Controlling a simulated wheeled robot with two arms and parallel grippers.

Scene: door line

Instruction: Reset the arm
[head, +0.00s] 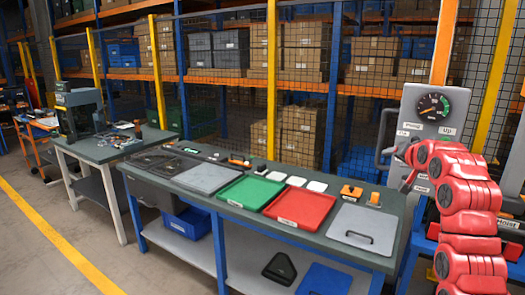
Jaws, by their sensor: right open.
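My right arm is red and rises at the right of the head view. It bends toward the left, and my right gripper (402,168) is at its end, small in the picture. The gripper is open and in front of the grey gauge panel (446,112), near its lower left edge. I see nothing between the fingers. Whether the gripper touches the panel or its grey handle (381,140), I cannot tell. The panel bears a round dial (433,105) and small labels, one reading "Up". My left arm and gripper are not in view.
A long workbench (235,205) holds a green tray (250,192), a red tray (300,207) and a grey lidded plate (360,228). A second bench (120,150) with a machine stands left. Mesh fencing and shelves with boxes close the back. The left floor (40,255) is clear.

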